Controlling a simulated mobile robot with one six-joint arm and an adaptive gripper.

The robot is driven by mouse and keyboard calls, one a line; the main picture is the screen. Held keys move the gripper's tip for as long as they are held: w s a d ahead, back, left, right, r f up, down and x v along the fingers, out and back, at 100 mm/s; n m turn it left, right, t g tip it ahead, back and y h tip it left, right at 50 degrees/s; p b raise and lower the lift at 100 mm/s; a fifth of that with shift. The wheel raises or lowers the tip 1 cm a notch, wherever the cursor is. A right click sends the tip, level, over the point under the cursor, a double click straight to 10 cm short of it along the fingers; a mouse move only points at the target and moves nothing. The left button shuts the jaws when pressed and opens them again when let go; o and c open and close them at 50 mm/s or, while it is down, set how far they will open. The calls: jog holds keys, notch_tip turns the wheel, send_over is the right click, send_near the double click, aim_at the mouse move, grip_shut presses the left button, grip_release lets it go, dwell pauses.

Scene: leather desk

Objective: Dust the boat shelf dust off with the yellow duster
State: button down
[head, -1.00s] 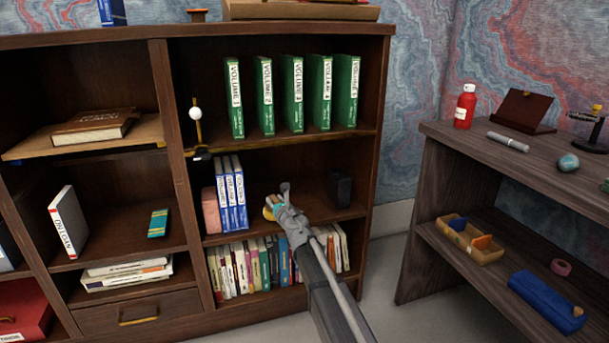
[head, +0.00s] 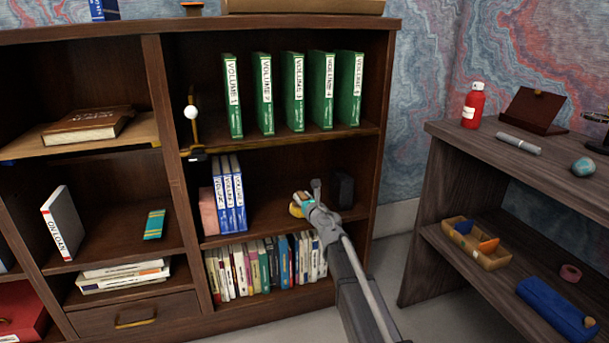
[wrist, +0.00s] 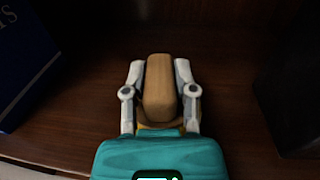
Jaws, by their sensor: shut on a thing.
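My gripper (head: 305,200) is shut on the yellow duster (head: 296,210), at the middle shelf (head: 265,217) of the bookcase's right bay. In the wrist view my gripper's fingers (wrist: 160,90) stand on both sides of the duster's wooden handle (wrist: 159,88). Only a little yellow shows beneath the handle. The duster is low over the shelf board; I cannot tell whether it touches. I cannot make out any dust on the dark wood, and no boat shows.
Blue and white volumes (head: 230,195) stand left of the gripper on this shelf. A black object (head: 342,190) stands close on its right. A row of books (head: 265,266) fills the shelf below. Green volumes (head: 293,92) stand above. A side desk (head: 440,165) is at right.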

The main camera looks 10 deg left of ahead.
jog(key=shift+w+d, duration=0.2)
jog(key=shift+d, duration=0.25)
notch_tip(320, 180, up, 3)
jog(key=p, duration=0.2)
jog(key=shift+w+d+r+t+p, duration=0.1)
jog(key=shift+r+t+p, duration=0.05)
jog(key=shift+t+p, duration=0.2)
notch_tip(320, 180, up, 5)
jog(key=p, duration=0.4)
jog(key=shift+p, duration=0.4)
